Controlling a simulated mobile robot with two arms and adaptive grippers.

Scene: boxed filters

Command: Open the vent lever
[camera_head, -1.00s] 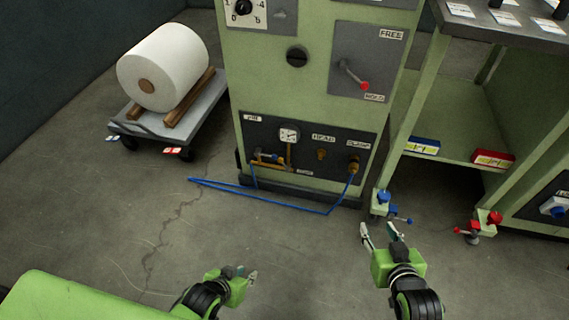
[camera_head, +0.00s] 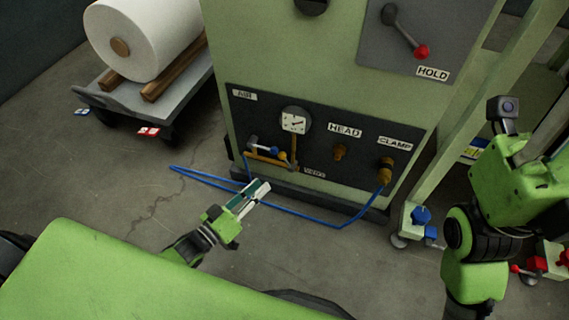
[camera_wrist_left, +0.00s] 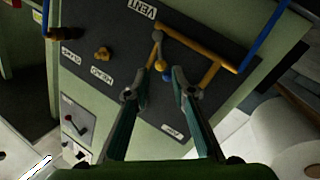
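My left gripper (camera_head: 258,190) is open and empty, in front of and below the valves. The left wrist view shows its fingertips (camera_wrist_left: 160,94) apart, facing the knobs without holding either. My right arm is raised at the right edge; its fingertips are not visible.
A brass pipe (camera_wrist_left: 222,68) and a gauge (camera_head: 294,121) are near the levers. A blue hose (camera_head: 310,217) loops over the floor below the panel. A cart (camera_head: 186,100) with a white roll stands at the left.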

